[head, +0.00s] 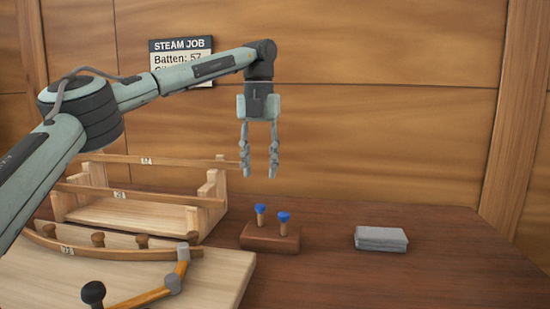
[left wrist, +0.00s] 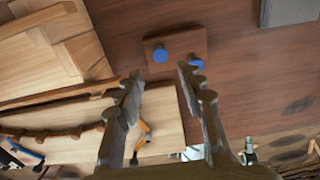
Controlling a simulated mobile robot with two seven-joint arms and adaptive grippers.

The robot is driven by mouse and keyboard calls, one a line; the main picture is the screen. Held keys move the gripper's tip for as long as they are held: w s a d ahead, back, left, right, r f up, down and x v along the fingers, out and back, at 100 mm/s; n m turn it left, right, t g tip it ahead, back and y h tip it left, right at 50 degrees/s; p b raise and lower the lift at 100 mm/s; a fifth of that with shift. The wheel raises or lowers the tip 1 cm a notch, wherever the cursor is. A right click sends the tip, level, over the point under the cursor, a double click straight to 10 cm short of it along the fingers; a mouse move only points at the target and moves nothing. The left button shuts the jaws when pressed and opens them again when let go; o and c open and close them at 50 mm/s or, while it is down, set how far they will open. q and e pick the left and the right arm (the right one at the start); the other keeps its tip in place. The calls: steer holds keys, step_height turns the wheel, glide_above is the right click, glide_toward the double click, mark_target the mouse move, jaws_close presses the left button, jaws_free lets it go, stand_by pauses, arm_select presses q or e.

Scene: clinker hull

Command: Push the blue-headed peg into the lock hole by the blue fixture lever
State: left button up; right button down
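Two blue-headed pegs stand upright in a dark wooden block (head: 270,238): a left peg (head: 260,210) and a right peg (head: 284,217). Their heads also show in the left wrist view, one blue head (left wrist: 160,54) clear and the other blue head (left wrist: 196,64) partly behind a finger. My left gripper (head: 259,174) is open and empty, pointing down above and behind the block, touching neither peg. A blue lever (left wrist: 24,150) shows at the left edge of the left wrist view; it is out of the head view. I cannot make out its lock hole.
An orange lever (head: 145,298) with grey joints lies over the pale board (head: 215,270). A curved batten (head: 110,253) rests against wooden pegs there. A wooden rack (head: 190,215) with battens stands behind. A grey folded stack (head: 381,239) lies right; the table between is clear.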

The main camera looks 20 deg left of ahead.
mark_target(260, 205)
arm_select(q)
steer(key=shift+w, duration=0.15)
steer(key=shift+s+f, duration=0.25)
steer(key=shift+f, duration=0.35)
step_height(260, 205, down, 5)
steer(key=shift+r, duration=0.1)
steer(key=shift+f+b, duration=0.35)
steer(key=shift+f, duration=1)
arm_select(e)
steer(key=shift+w+a+r, duration=0.15)
steer(key=shift+w+r, duration=0.15)
steer(key=shift+r, duration=0.3)
steer(key=shift+w+a+r, duration=0.1)
steer(key=shift+w+r, duration=0.25)
steer(key=shift+r, duration=0.3)
steer(key=shift+w+a+r, duration=0.15)
steer(key=shift+w+r, duration=0.15)
steer(key=shift+r, duration=0.3)
arm_select(q)
jaws_close()
steer(key=shift+r, duration=0.1)
